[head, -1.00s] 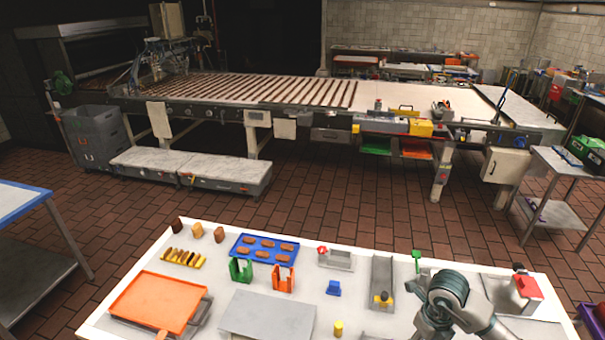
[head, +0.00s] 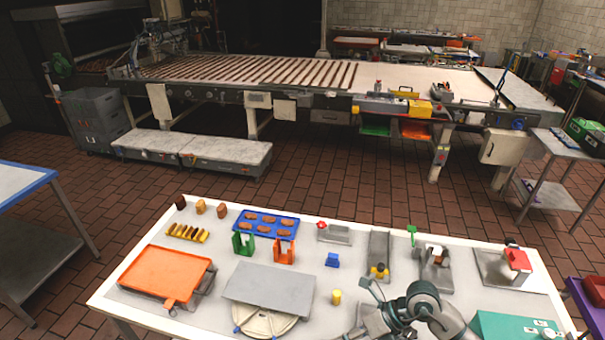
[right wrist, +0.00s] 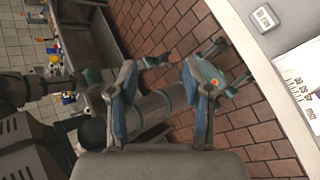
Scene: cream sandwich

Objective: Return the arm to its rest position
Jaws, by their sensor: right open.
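My right arm rises from the bottom right of the head view, its grey-teal joints in front of the table's near edge. In the right wrist view, my right gripper (right wrist: 160,75) is open, with two blue-padded fingers spread apart and nothing between them. Behind the fingers are a grey cylinder, which I cannot identify for sure, and brick-red floor. The right fingertips cannot be clearly made out in the head view. I cannot see my left gripper in the head view.
The white table (head: 215,225) holds an orange tray (head: 165,272), a blue tray (head: 264,224) with brown pieces, a grey board (head: 270,287), a yellow cylinder (head: 336,297) and a red-topped device (head: 517,260). A long conveyor (head: 400,78) stands behind, across open tiled floor.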

